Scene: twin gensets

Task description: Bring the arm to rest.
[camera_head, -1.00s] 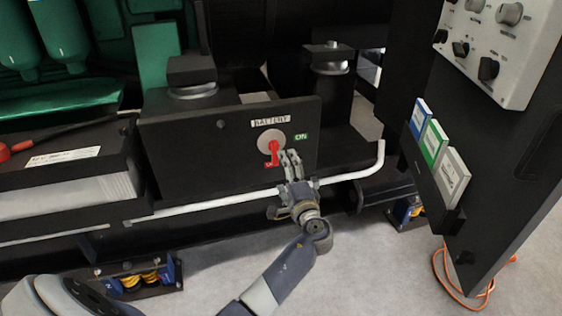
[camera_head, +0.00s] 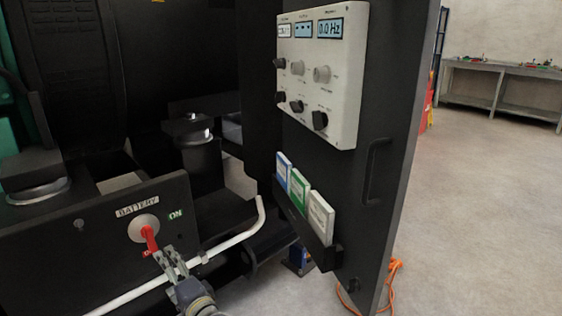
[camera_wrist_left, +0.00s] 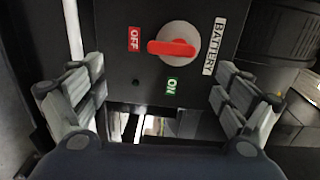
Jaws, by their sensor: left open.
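My left gripper (camera_head: 172,264) is in front of the battery switch panel at the lower left of the head view. In the left wrist view its two fingers (camera_wrist_left: 155,97) are spread wide with nothing between them. The red battery switch handle (camera_head: 150,238) sits on a round grey plate. In the left wrist view the red handle (camera_wrist_left: 171,48) points toward the OFF label (camera_wrist_left: 134,39), and the ON label (camera_wrist_left: 172,85) is to one side. The fingers appear apart from the handle. My right gripper is in neither view.
A white rail (camera_head: 215,248) runs along the panel's lower front. An open black door (camera_head: 372,130) carries a control box (camera_head: 325,85) and a rack of booklets (camera_head: 300,187). An orange cable (camera_head: 391,285) lies by its foot. Floor is clear toward a bench (camera_head: 505,84).

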